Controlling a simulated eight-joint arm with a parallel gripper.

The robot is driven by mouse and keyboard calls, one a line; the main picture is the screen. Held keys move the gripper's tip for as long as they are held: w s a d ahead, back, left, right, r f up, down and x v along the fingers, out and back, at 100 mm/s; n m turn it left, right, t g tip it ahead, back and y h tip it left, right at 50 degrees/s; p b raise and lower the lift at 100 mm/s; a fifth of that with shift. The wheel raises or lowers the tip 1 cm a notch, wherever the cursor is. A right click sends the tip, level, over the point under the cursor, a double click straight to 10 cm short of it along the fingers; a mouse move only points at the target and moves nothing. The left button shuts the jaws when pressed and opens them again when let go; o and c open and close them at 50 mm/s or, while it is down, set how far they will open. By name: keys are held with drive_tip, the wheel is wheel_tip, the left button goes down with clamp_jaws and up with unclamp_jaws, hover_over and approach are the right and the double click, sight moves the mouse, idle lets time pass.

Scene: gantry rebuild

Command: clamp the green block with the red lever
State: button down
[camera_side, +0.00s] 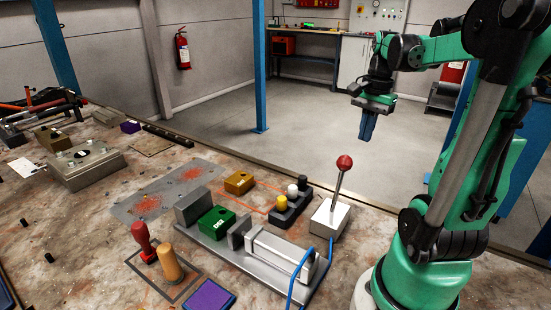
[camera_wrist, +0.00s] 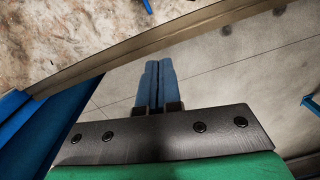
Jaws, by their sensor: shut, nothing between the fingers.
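The green block (camera_side: 217,221) sits on the grey clamp base (camera_side: 215,247), between a grey fixed jaw (camera_side: 194,208) and the sliding jaw (camera_side: 239,232) of a silver cylinder (camera_side: 280,252). A narrow gap seems to show between the block and the sliding jaw. The red lever (camera_side: 344,162) is a red ball on a metal rod, standing nearly upright on a white box (camera_side: 330,217) right of the clamp. My gripper (camera_side: 366,138) is shut and empty, high up beyond the table edge, to the right of the lever. In the wrist view its blue fingers (camera_wrist: 155,85) lie together.
An ochre block (camera_side: 239,182) and a dark box with knobs (camera_side: 290,206) stand behind the clamp. A red stamp (camera_side: 143,241), an orange peg (camera_side: 170,262) and a purple pad (camera_side: 209,296) are in front. Blue hoses (camera_side: 297,274) run by the cylinder. A blue post (camera_side: 260,70) rises behind.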

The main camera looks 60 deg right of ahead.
drive_tip(key=shift+w+a+f, duration=0.15)
drive_tip(key=shift+a+f, duration=0.2)
drive_tip(key=shift+a, duration=0.3)
drive_tip(key=shift+w+a+f, duration=0.1)
drive_tip(key=shift+a+f, duration=0.3)
drive_tip(key=shift+a, duration=0.3)
drive_tip(key=shift+w+a+f, duration=0.15)
drive_tip(key=shift+a+f, duration=0.2)
drive_tip(key=shift+a, duration=0.3)
drive_tip(key=shift+a, duration=0.1)
